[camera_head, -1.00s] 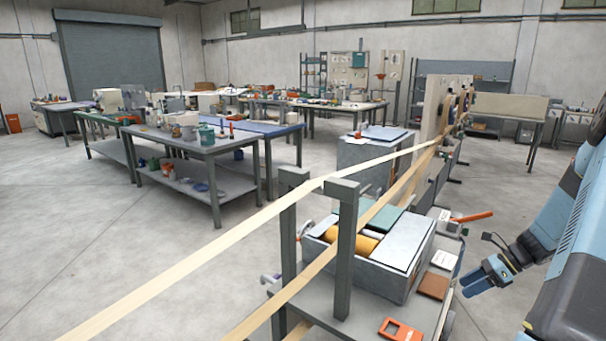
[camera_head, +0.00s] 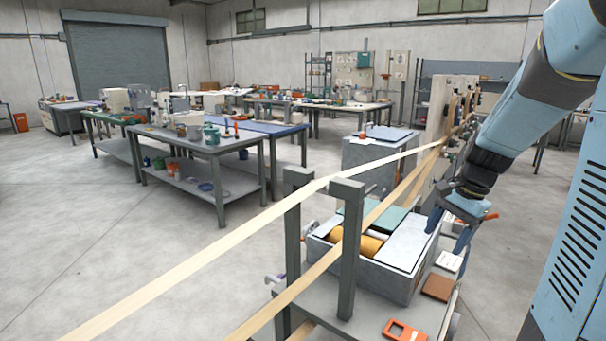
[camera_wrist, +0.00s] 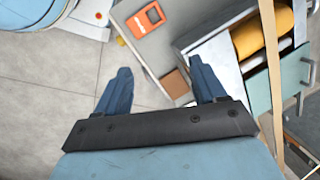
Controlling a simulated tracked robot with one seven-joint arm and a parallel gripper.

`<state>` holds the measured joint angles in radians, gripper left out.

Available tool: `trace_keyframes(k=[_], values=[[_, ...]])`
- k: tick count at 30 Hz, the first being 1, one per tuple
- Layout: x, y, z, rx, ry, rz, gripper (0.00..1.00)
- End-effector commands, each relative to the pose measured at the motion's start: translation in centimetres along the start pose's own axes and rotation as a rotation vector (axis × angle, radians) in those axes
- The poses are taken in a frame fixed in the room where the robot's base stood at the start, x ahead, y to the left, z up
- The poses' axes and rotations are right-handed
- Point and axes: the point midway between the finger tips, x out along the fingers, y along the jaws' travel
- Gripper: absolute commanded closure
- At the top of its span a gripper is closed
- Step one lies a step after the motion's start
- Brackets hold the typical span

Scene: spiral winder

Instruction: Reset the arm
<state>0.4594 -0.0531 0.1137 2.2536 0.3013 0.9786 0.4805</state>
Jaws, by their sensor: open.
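My arm reaches in from the upper right in the head view and bends downward. My gripper (camera_head: 447,236) hangs at the right side of the grey winder box, with its fingers pointing down. In the wrist view my gripper (camera_wrist: 160,90) shows two blue fingers spread wide apart with nothing between them. Below the fingers, the wrist view shows the bare floor, the edge of the machine table and a brown block (camera_wrist: 177,83). Whether a finger touches the box cannot be told.
The winder box (camera_head: 400,245) with a yellow roller (camera_head: 358,244) stands on a grey table. An orange device (camera_head: 404,331) and a brown block (camera_head: 437,287) lie on it. Pale strips (camera_head: 215,255) run past two posts (camera_head: 349,250). Open floor (camera_head: 90,240) lies left.

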Motion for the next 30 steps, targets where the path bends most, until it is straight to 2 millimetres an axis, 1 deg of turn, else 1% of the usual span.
trace_keyframes(k=[1,6,14,18,24,30], values=[[-0.8,0.0,1.3,-0.056,0.029,-0.001,0.30],[-3.0,0.4,4.9,-0.245,0.117,0.003,0.30],[-5.7,1.9,10.0,-0.529,0.251,0.005,0.30],[-6.9,3.2,12.5,-0.678,0.322,0.003,0.30],[-8.2,5.1,15.4,-0.878,0.421,0.000,0.30],[-8.8,6.5,17.0,-1.004,0.486,-0.003,0.30]])
